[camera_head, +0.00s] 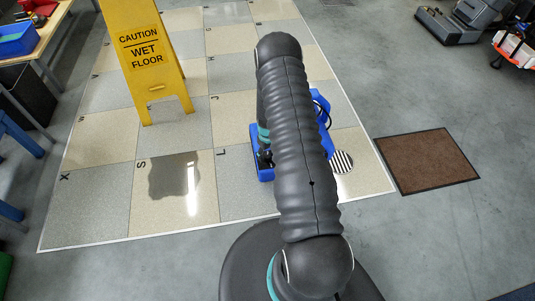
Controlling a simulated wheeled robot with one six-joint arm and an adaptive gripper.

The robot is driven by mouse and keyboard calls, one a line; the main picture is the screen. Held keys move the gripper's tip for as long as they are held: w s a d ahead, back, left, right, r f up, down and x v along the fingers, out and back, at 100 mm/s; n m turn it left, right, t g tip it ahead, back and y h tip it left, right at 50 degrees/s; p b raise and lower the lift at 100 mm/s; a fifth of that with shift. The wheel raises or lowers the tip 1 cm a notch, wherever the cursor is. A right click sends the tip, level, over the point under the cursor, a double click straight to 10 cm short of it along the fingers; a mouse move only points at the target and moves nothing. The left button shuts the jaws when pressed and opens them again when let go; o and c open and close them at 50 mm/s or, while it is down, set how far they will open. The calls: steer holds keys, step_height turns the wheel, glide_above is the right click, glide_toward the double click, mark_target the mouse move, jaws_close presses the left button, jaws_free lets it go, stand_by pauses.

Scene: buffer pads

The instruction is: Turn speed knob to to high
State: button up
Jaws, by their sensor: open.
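A blue floor machine (325,110) stands on the tiled floor, mostly hidden behind my arm. Its blue base (266,174) shows to the left of the arm, and a dark cable shows at its upper right. The speed knob cannot be made out; my arm covers the middle of the machine. My gripper (265,158) is small and dark, partly hidden at the left edge of my arm. It is open, over or beside the blue base; whether it touches anything cannot be told.
A yellow wet-floor sign (145,55) stands at the upper left, near a grey wet patch (174,177). A striped round pad (342,162) lies right of my arm. A brown mat (426,161) lies farther right.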

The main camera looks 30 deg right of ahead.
jaws_close()
